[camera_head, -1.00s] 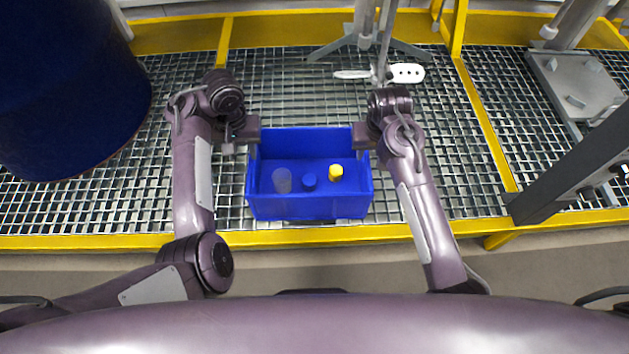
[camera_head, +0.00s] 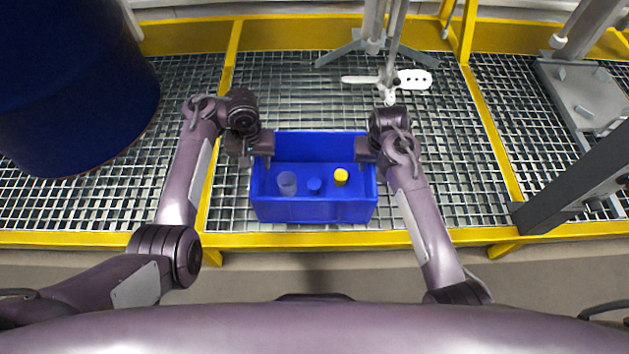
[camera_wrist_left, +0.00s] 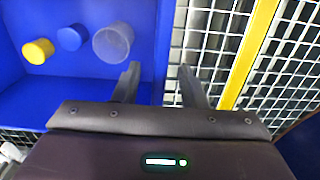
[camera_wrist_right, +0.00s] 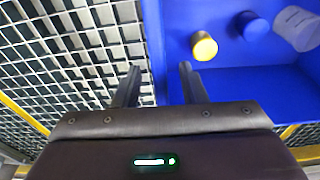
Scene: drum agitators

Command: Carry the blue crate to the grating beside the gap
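The blue crate (camera_head: 315,210) stands upright on the middle grating (camera_head: 450,180), near the front yellow beam. It holds a translucent cup (camera_head: 288,183), a blue cap (camera_head: 314,186) and a yellow cap (camera_head: 341,177). My left gripper (camera_head: 266,147) is at the crate's left end wall; in the left wrist view its fingers (camera_wrist_left: 157,82) are apart, one on each side of the wall. My right gripper (camera_head: 366,151) is at the right end wall; in the right wrist view its fingers (camera_wrist_right: 158,82) are apart, astride that wall. I cannot make out a gap in the grating.
A large dark blue drum (camera_head: 75,90) stands at the left. A grey stand (camera_head: 375,45) with a white paddle-like part (camera_head: 414,80) is behind the crate. A dark post (camera_head: 570,185) stands at the right. Yellow bars divide the grating; free grating lies right of the crate.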

